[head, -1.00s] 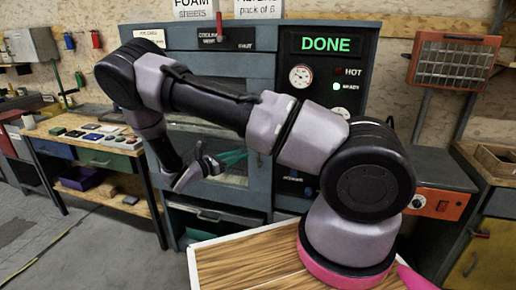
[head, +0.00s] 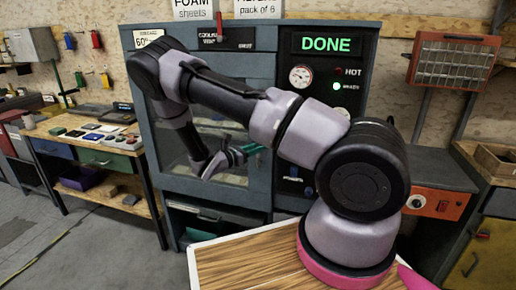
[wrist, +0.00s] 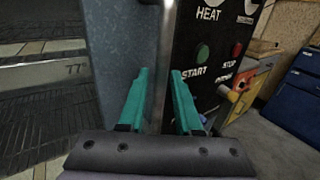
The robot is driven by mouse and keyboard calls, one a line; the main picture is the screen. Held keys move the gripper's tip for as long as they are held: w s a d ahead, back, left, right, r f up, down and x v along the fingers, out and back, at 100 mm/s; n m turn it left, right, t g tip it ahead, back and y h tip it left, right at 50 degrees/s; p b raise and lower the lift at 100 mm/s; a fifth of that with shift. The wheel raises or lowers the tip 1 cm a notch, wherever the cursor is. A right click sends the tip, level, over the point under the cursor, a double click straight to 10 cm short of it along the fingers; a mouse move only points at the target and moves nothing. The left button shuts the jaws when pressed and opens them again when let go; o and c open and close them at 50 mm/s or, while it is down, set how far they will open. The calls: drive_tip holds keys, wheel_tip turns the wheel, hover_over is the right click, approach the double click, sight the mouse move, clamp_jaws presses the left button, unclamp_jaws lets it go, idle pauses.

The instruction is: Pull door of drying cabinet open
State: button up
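The drying cabinet (head: 205,62) stands behind my arm, with a grey-blue door (head: 262,180) that has a window. The door looks closed. My gripper (head: 253,149) is in front of the door's right edge, beside the control panel. In the wrist view my gripper (wrist: 160,75) has its teal fingers apart. A vertical metal bar, apparently the door handle (wrist: 164,50), runs between the fingers. I cannot tell whether either finger touches it. My arm hides part of the door in the head view.
The control panel (head: 328,75) shows a green DONE sign and a lit READY lamp. Start and stop buttons (wrist: 202,53) sit just right of the fingers. A workbench (head: 100,140) stands at left, and an orange-fronted unit (head: 436,204) at right. Floor is free at front left.

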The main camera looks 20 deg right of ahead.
clamp_jaws()
idle(1.2)
